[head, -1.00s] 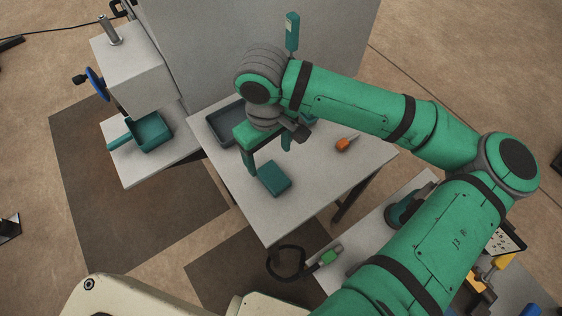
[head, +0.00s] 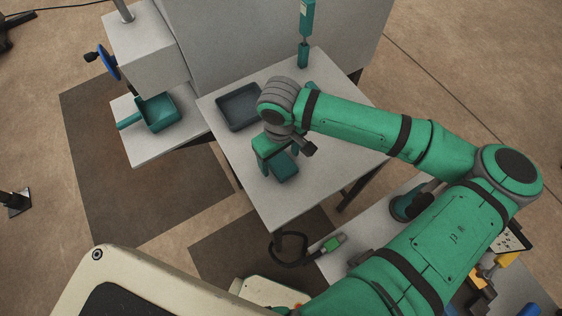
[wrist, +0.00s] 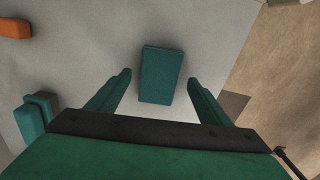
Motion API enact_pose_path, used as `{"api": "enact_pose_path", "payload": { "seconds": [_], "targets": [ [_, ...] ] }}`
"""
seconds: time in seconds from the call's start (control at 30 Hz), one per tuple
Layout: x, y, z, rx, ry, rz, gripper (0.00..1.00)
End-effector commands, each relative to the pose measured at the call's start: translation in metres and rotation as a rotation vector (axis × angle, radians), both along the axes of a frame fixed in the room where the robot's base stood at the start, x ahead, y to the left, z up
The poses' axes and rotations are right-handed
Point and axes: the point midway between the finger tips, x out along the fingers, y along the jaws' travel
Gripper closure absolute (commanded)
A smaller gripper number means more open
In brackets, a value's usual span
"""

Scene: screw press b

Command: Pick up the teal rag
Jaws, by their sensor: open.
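The teal rag (head: 287,168) is a folded, flat rectangular block on the grey table, partly hidden by my gripper in the head view. In the wrist view the teal rag (wrist: 162,72) lies ahead of and between my fingertips, with bare table showing on both sides of it. My gripper (head: 280,160) points down over the rag. In the wrist view my gripper (wrist: 158,78) is open and empty, its two green fingers apart. How high the fingertips are above the table is hard to tell.
A dark grey tray (head: 238,107) stands on the table behind my gripper. A teal pan (head: 160,113) sits under the press at left. A teal upright tool (head: 306,18) stands at the back. An orange object (wrist: 14,25) lies at the wrist view's left. The table's front is clear.

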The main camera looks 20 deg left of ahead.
Motion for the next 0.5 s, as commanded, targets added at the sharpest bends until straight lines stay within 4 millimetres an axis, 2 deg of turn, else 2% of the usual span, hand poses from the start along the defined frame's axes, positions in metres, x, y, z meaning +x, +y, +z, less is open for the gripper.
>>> {"api": "enact_pose_path", "payload": {
  "seconds": [0.2,0.23,0.4,0.5],
  "targets": [
    [0.0001,-0.0006,-0.0014,0.0,0.0,-0.001,0.27],
    [0.0002,-0.0007,-0.0014,0.0,0.0,-0.001,0.3],
    [0.0002,-0.0007,-0.0012,0.0,0.0,-0.002,0.7],
    [0.0002,-0.0007,-0.0011,0.0,0.0,-0.002,0.72]
  ]
}}
